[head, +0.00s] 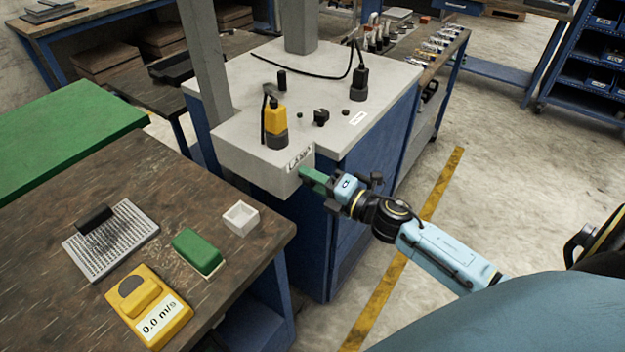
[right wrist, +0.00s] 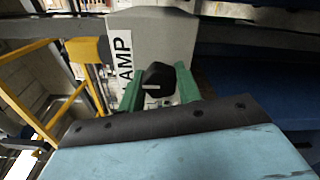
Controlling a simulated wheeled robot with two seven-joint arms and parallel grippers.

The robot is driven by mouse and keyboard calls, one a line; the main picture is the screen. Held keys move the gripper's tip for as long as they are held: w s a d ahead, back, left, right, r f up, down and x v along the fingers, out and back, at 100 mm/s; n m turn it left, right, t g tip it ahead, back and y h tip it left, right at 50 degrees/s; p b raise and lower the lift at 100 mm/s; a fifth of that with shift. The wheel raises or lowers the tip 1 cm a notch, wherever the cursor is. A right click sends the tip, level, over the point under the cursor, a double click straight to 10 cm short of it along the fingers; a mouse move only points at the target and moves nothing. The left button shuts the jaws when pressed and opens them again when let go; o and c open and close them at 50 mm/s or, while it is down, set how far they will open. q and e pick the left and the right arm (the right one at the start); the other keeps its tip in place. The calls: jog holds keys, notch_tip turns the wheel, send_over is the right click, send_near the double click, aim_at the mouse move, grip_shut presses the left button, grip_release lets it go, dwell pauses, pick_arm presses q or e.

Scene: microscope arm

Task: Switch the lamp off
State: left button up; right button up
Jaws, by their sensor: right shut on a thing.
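A grey box (head: 262,165) with a label stands at the front corner of the grey-topped cabinet. In the right wrist view the box (right wrist: 152,30) carries a white label (right wrist: 122,70) reading "LAMP" and a black knob (right wrist: 158,79) with a pale pointer line. My right gripper (head: 308,176) reaches the labelled face of the box. In the right wrist view its green fingers (right wrist: 160,92) stand on either side of the knob and are shut on it. In the head view the knob is hidden by the gripper. My left gripper is not in view.
The cabinet top (head: 325,75) holds a yellow-and-black device (head: 274,122), several black knobs and a cable. The wooden table (head: 70,280) at left carries a yellow meter (head: 146,305), a green block (head: 197,250), a white box (head: 240,217) and a perforated plate (head: 125,245). Open floor lies to the right.

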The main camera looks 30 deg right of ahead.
dwell(0.4)
jog(key=o, duration=1)
jog(key=shift+c, duration=0.2)
jog(key=shift+s, duration=0.1)
jog(key=v, duration=1.3)
jog(key=shift+b, duration=0.45)
jog(key=shift+s+d, duration=0.1)
